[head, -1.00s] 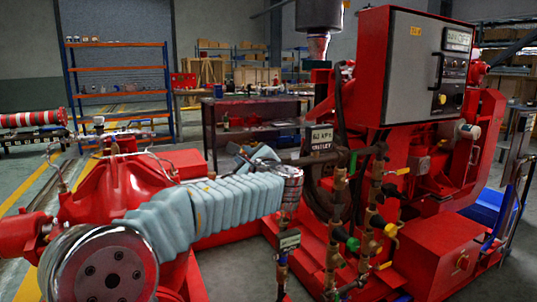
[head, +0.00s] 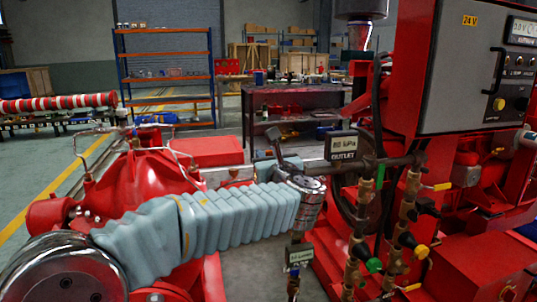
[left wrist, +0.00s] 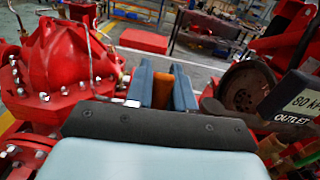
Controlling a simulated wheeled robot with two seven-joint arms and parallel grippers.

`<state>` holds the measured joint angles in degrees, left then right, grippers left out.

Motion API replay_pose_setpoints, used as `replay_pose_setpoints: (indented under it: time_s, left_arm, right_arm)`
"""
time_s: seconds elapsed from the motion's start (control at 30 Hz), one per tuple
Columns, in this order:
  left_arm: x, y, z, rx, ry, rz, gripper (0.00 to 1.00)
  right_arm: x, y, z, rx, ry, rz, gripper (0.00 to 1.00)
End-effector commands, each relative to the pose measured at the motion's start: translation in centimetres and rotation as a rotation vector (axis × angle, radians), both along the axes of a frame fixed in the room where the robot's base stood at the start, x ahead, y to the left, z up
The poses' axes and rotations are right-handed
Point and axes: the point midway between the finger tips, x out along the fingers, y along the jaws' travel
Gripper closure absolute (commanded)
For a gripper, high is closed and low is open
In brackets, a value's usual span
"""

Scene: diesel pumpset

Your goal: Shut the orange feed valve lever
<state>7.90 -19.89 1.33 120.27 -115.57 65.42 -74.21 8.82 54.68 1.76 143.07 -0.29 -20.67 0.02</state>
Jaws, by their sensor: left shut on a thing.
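My left arm, in a grey-blue ribbed sleeve, crosses the head view from lower left. Its left gripper (head: 265,166) is at the far end of the sleeve, beside the red pump casing (head: 142,182). In the left wrist view, the two blue fingers of this gripper (left wrist: 164,82) are closed around an orange-brown piece (left wrist: 163,90), which looks like the orange feed valve lever. Only a strip of it shows between the fingers; in the head view I cannot make it out. The valve body is hidden. My right gripper is not in view.
An "80 kPa OUTLET" sign (head: 343,146) stands close right of the gripper. Brass pipes with yellow levers (head: 421,252) and a red control cabinet (head: 463,75) are further right. Behind are a dark workbench (head: 295,99) and a shelf rack (head: 165,77).

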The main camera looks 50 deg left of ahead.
Motion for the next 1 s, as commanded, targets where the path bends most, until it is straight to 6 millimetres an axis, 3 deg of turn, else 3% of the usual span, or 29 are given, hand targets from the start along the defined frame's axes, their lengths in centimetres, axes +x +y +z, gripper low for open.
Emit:
replay_pose_setpoints:
  time_s: [0.43, 0.47, 0.6, 0.87, 1.0]
  left_arm:
    - [0.1, -0.1, -0.3, 0.000, 0.013, -0.004, 1.00]
    - [0.1, -0.1, -0.3, 0.000, 0.012, -0.004, 0.74]
    - [0.1, -0.1, -0.2, 0.002, 0.011, -0.003, 0.56]
    - [0.0, -0.1, -0.1, 0.003, 0.009, -0.001, 0.56]
    - [-0.4, -1.2, -0.1, 0.002, 0.005, -0.003, 0.56]
  right_arm:
    - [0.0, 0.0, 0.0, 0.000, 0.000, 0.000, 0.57]
    - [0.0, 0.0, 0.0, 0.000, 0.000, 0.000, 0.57]
    - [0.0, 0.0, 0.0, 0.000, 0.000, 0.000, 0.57]
    - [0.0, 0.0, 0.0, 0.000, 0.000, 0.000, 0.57]
    - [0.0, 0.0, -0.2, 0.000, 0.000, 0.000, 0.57]
